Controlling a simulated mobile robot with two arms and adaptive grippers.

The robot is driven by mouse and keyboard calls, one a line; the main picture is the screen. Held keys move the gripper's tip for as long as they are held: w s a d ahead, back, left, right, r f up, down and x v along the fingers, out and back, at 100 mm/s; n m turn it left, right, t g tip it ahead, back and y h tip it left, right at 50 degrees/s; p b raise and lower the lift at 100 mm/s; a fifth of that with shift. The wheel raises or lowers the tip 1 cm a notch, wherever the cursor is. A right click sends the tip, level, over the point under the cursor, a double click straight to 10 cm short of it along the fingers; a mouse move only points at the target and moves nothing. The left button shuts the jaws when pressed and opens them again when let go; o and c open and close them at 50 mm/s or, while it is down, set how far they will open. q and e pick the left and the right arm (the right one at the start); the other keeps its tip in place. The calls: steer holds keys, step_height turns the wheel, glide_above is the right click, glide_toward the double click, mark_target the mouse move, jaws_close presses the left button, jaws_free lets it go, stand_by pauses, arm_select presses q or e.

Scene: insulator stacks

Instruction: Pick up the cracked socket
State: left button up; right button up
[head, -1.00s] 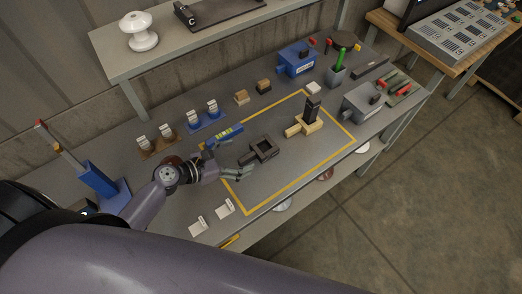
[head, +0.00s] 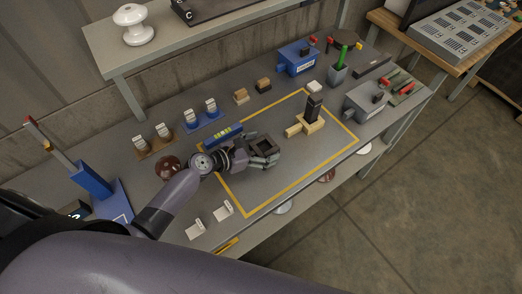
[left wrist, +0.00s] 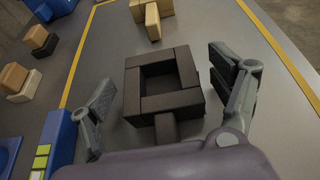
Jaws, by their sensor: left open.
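A dark brown, square, hollow socket with a short tab lies on the table inside the yellow outline; it shows in the left wrist view (left wrist: 172,103), and no crack can be made out. In the head view my left gripper (head: 268,150) is at the socket and partly covers it. In the left wrist view my left gripper (left wrist: 165,100) is open, one finger to each side of the socket. Gaps show between the fingers and the socket, and nothing is held. My right gripper is not in view.
A cream block with a dark upright post (head: 313,108) stands farther right inside the yellow outline. A blue level-like bar (head: 222,135) lies close behind my left gripper. Blue (head: 298,60) and grey (head: 365,102) boxes stand farther off. The outline's front part is clear.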

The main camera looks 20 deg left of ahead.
arm_select(q)
steer(key=shift+c, duration=0.3)
steer(key=c, duration=1.7)
